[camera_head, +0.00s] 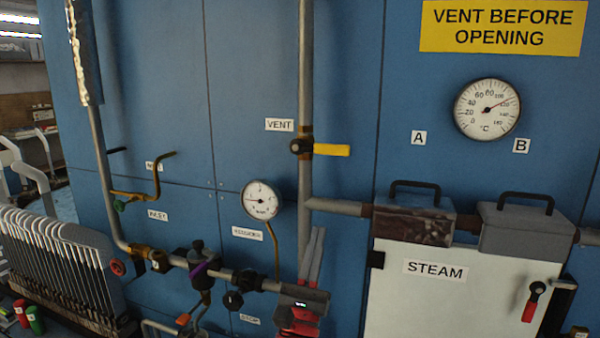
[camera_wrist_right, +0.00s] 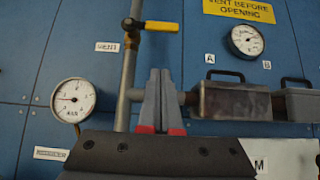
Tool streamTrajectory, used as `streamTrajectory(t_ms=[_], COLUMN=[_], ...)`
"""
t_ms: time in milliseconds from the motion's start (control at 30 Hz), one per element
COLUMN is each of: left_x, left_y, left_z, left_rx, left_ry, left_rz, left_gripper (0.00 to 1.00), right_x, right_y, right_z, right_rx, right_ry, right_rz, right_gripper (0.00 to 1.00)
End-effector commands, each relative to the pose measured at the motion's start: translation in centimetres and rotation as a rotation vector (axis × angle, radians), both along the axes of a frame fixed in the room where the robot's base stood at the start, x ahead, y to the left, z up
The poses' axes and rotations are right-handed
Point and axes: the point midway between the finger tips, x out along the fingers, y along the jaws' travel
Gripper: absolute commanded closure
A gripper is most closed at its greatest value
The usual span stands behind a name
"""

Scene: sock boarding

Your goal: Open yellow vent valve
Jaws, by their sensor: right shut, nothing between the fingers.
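The yellow vent valve handle (camera_head: 332,150) sticks out level to the right from its brass and black body on the vertical pipe, beside the VENT label (camera_head: 279,125). In the right wrist view the yellow handle (camera_wrist_right: 162,26) is near the top, above the fingertips. My right gripper (camera_head: 317,232) points up, below the handle and apart from it. Its grey fingers are together and empty; they also show in the right wrist view (camera_wrist_right: 160,74). The fingers hide part of the pipework behind them. My left gripper is not in view.
A pressure gauge (camera_head: 262,200) is left of the vertical pipe (camera_head: 305,60). A dial thermometer (camera_head: 487,109) is at upper right. The blue panel around the yellow handle is clear.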

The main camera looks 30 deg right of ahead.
Motion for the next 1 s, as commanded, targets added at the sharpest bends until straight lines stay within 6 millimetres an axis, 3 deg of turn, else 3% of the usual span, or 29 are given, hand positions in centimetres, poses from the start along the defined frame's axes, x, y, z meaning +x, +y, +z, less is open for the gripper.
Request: streamTrajectory(t_ms=[367, 867, 1000], left_x=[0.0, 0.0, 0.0], left_y=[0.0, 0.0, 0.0], left_z=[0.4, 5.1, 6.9], left_rx=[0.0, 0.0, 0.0], left_ry=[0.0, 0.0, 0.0], left_rz=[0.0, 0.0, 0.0], left_gripper=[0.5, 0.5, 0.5], right_x=[0.2, 4.6, 4.6], right_y=[-0.4, -5.4, -5.5], right_z=[0.5, 7.6, 9.8], right_rx=[-0.001, -0.004, 0.0], right_ry=[0.003, 0.005, 0.003], right_rz=[-0.006, -0.008, -0.004], right_gripper=[1.0, 1.0, 1.0])
